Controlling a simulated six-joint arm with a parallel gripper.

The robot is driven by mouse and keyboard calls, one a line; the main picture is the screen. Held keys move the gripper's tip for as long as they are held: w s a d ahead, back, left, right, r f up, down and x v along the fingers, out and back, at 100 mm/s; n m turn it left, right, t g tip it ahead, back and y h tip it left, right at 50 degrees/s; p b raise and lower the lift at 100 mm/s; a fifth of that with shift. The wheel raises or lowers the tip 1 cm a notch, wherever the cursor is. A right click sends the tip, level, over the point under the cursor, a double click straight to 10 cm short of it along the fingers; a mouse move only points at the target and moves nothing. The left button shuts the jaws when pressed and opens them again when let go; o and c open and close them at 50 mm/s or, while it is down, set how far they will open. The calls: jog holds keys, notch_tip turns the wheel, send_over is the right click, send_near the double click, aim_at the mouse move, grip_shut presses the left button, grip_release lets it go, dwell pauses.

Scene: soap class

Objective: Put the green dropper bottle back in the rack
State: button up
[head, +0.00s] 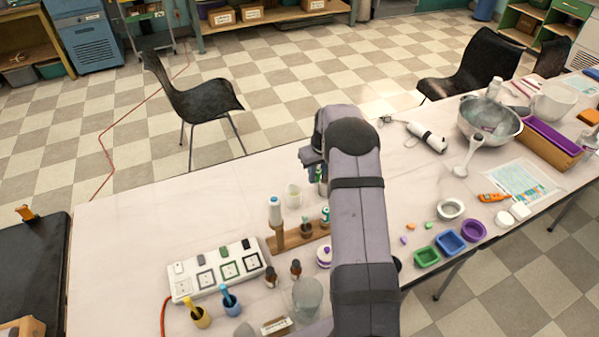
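A wooden rack (291,239) stands on the white table, left of my arm. A white bottle with a blue-green band (275,211) stands at its left end, and a small dark brown container (305,228) at its middle. A small bottle with green and white parts (325,215) is at its right end, partly behind my arm. My gripper (313,172) points down just beyond the rack. A small green piece, perhaps the green dropper bottle (320,176), shows at its fingers. My arm hides much of this spot, and I cannot tell whether the fingers grip it.
A clear beaker (293,196) stands close behind the rack. In front are two amber bottles (295,269), a larger glass beaker (307,298) and a power strip (217,270). Soap moulds (450,242) and a steel bowl (490,118) lie right. The table's far left is clear.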

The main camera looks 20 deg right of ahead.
jog(key=s+d+f+n+g, duration=0.1)
jog(key=s+d+g, duration=0.1)
jog(key=s+d, duration=0.7)
jog(key=shift+d+f+n+b, duration=0.2)
jog(key=shift+d+n+b, duration=0.15)
jog(key=shift+d, duration=0.8)
jog(key=shift+f, duration=0.15)
jog(key=shift+f+b, duration=1)
jog(key=shift+f, duration=0.35)
jog(key=shift+f, duration=0.15)
jog(key=shift+f+b, duration=1.55)
jog(key=shift+f, duration=0.6)
jog(key=o, duration=1.1)
jog(key=shift+c, duration=0.2)
